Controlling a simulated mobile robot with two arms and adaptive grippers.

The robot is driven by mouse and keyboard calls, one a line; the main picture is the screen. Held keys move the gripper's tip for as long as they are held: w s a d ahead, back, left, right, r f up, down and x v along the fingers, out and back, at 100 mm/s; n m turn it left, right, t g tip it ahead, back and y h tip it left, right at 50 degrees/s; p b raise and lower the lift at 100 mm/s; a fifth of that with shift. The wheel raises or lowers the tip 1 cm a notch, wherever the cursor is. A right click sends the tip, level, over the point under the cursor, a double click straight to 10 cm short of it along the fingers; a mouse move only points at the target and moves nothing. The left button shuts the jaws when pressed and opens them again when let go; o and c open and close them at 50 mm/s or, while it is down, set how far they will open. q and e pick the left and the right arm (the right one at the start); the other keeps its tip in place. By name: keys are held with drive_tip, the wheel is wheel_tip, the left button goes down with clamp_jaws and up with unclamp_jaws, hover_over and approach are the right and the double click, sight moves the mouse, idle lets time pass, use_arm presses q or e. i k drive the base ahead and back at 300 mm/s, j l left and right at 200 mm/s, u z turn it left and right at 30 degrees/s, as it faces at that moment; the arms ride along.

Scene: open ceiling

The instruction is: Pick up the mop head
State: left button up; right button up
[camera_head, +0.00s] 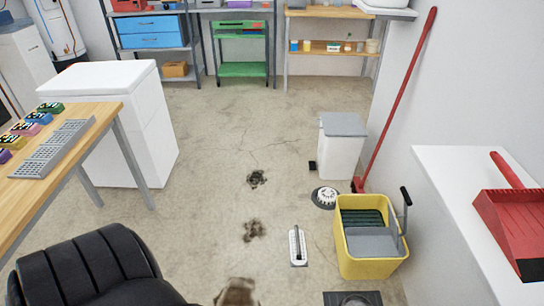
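I cannot pick out a mop head with certainty. A small white round piece with a ridged rim (325,195) sits on a dark disc on the floor, left of the foot of the red broom. A white oblong piece with a dark middle (298,246) lies on the floor nearer to me. A mottled brown shape (237,292) is cut off by the bottom edge. Neither of my grippers is in view.
A yellow mop bucket (368,265) with a grey wringer stands at right. Behind it are a white bin (342,150) and a red broom (400,90) against the wall. A black padded seat (85,275) is at lower left. Open floor with dark patches (253,230) lies between.

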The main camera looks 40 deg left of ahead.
sight(298, 248)
drive_tip(key=u, duration=1.1)
